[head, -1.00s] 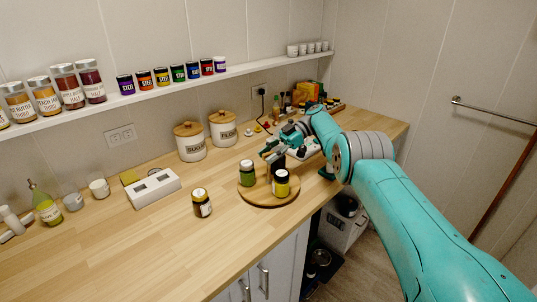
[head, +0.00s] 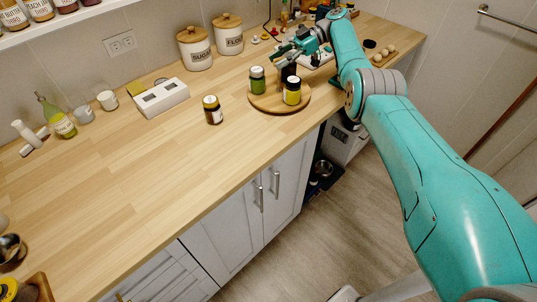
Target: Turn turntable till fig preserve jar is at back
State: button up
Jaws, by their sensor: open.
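The round wooden turntable (head: 273,105) stands on the counter, near its front edge. On it are a green jar (head: 257,82) at the left, a jar with a yellow label and dark lid (head: 292,93) at the front right, and a dark jar (head: 288,72) toward the back. The labels are too small to read, so I cannot tell which is the fig preserve. My gripper (head: 288,52) is open, at the back of the turntable, close to the dark jar's top. I cannot tell whether it touches the jar.
Another dark jar (head: 213,110) stands on the counter left of the turntable. A white box (head: 161,98) and the sugar (head: 196,50) and flour (head: 228,35) canisters are farther back.

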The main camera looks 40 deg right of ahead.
jog(key=shift+s+m+t+h, duration=0.1)
jog(key=shift+m+t+h, duration=0.4)
jog(key=shift+m+t, duration=0.75)
jog(key=shift+m+t+h, duration=0.3)
jog(key=shift+m+t, duration=0.15)
jog(key=shift+t, duration=0.3)
jog(key=shift+m, duration=0.3)
jog(key=shift+t, duration=0.3)
